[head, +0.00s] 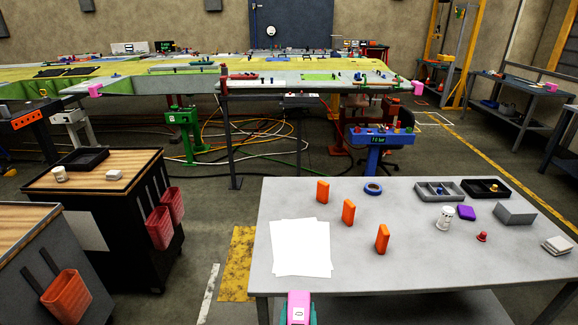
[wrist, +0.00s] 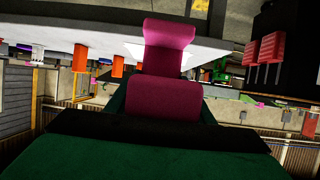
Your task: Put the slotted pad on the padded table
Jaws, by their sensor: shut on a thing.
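My gripper (head: 299,314) is at the bottom middle of the head view, just in front of the grey table's near edge. Its teal fingers are shut on a pink block (head: 300,299), which looks like the slotted pad; a white mark shows on its near face. In the wrist view the magenta pad (wrist: 168,38) stands up from my gripper (wrist: 163,108); its slot is not clear. The long table (head: 330,90) at the back carries similar pink pads at its edge, one at the left (head: 95,90) and one at the right (head: 418,87); it may be the padded table.
Dark cabinets (head: 115,215) stand at left. A right-hand bench (head: 515,85) has another pink pad (head: 551,87). Cables (head: 260,135) lie on the floor.

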